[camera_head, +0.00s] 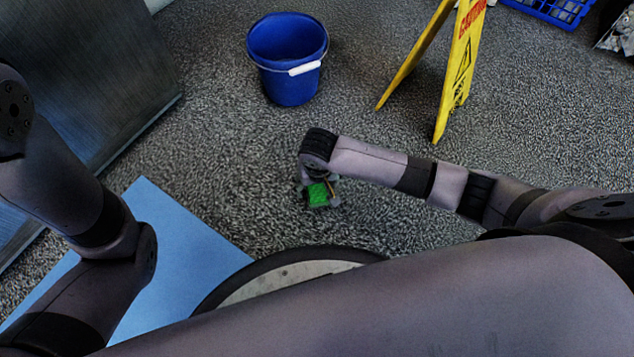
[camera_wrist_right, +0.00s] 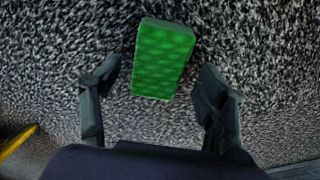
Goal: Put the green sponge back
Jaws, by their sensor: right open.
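The green sponge (camera_wrist_right: 162,60) is a small block on the speckled grey floor. In the right wrist view it shows at the upper middle, a little beyond and between my right fingertips, with floor showing on both sides of it. My right gripper (camera_wrist_right: 157,88) is open and does not visibly touch the sponge. In the head view the sponge (camera_head: 318,194) shows at the end of my right arm, partly hidden by my right gripper (camera_head: 323,203). My left arm comes in from the left, but its gripper is out of the picture.
A blue bucket (camera_head: 288,83) with a white handle grip stands beyond my right gripper. A yellow caution sign (camera_head: 455,75) stands to its right. A light blue flat surface (camera_head: 185,235) lies at lower left, beside a metal cabinet (camera_head: 90,60). A blue crate (camera_head: 553,8) is at the top right.

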